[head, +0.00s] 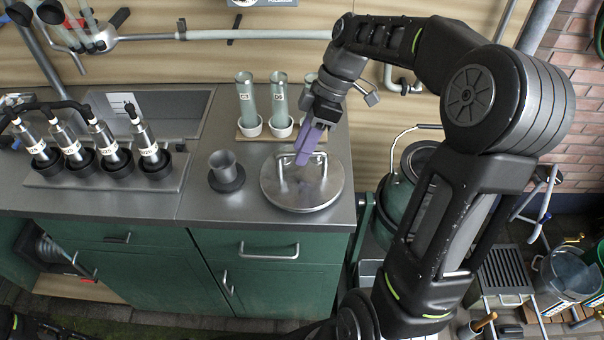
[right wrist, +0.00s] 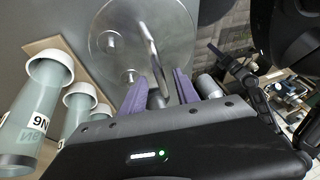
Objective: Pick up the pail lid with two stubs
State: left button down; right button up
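The pail lid (head: 332,190) is a round grey metal disc lying flat on the worktop's right part. It carries a raised bar handle and short stubs. In the right wrist view the lid (right wrist: 180,30) fills the top, with its arched handle (right wrist: 152,42) and two stubs, one (right wrist: 112,40) beyond the other (right wrist: 129,76). My right gripper (head: 306,163) hangs over the lid with its purple fingers pointing down. In the wrist view its fingers (right wrist: 158,90) are apart, and the near end of the handle runs toward the gap. Contact cannot be told. My left gripper is not in view.
Labelled tubes in white cups (head: 246,100) stand on a wooden board just behind the lid. A small dark cup (head: 226,172) stands left of it. A rack with several cabled cylinders (head: 110,165) is further left. A green pail (head: 415,160) stands beyond the worktop's right edge.

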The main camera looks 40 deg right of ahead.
aim_at(296, 177)
jog(key=p+x, duration=0.1)
jog(key=x, duration=0.4)
jog(key=shift+s+f, duration=0.1)
jog(key=shift+s, duration=0.05)
jog(key=shift+c, duration=0.4)
grip_shut()
dwell(0.5)
